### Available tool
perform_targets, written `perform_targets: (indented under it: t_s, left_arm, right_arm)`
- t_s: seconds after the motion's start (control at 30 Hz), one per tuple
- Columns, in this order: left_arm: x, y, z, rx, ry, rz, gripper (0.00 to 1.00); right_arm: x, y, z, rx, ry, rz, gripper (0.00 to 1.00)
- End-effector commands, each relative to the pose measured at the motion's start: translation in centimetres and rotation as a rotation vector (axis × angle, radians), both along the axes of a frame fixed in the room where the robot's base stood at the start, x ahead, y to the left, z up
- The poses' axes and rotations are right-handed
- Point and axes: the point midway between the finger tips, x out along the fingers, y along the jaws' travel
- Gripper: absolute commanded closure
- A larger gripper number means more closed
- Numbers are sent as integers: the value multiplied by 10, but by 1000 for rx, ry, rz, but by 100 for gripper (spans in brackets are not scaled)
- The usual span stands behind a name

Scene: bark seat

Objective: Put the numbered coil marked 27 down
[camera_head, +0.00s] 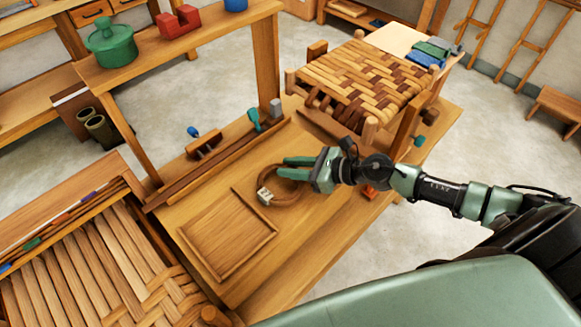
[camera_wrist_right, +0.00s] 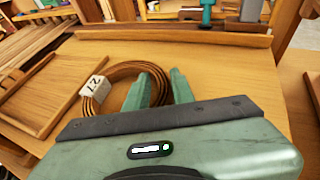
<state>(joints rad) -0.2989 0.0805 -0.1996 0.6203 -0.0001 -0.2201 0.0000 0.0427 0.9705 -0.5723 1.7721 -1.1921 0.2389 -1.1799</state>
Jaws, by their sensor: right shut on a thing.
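A brown bark coil (camera_head: 285,196) with a pale tag (camera_head: 264,196) is at my right gripper (camera_head: 283,168), over the wooden bench (camera_head: 300,245). In the right wrist view the coil (camera_wrist_right: 125,68) lies at the fingers' left, and its tag (camera_wrist_right: 95,88) carries a dark number that looks tilted and is hard to read. My right gripper (camera_wrist_right: 160,84) is shut on the coil's right side. I cannot tell whether the coil touches the bench top. Part of the coil is hidden behind the fingers. My left gripper is not in view.
A shallow wooden tray (camera_head: 238,272) lies left of the coil. A woven seat (camera_head: 365,78) stands behind the gripper. A rail with a teal tool (camera_head: 254,119) runs along the bench's back. Bare bench top lies in front of the coil.

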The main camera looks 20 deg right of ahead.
Motion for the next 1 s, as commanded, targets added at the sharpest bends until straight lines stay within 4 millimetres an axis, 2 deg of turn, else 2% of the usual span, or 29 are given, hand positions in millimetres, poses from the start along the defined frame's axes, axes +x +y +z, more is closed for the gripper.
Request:
perform_targets:
  t_s: [0.03,0.1,0.47,0.67,0.9,1.0]
  left_arm:
    - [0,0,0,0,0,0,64]
    - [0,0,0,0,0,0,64]
    - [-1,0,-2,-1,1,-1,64]
    - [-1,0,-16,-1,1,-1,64]
    - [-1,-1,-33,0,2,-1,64]
    - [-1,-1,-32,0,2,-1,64]
  right_arm:
    - [-1,0,-1,-2,2,1,68]
    - [-1,0,-1,-2,2,1,52]
    - [-2,-2,-1,0,2,1,52]
    - [-21,-17,4,-3,6,1,52]
    - [-46,-38,18,-3,7,3,52]
    - [-53,-46,24,1,9,-1,52]
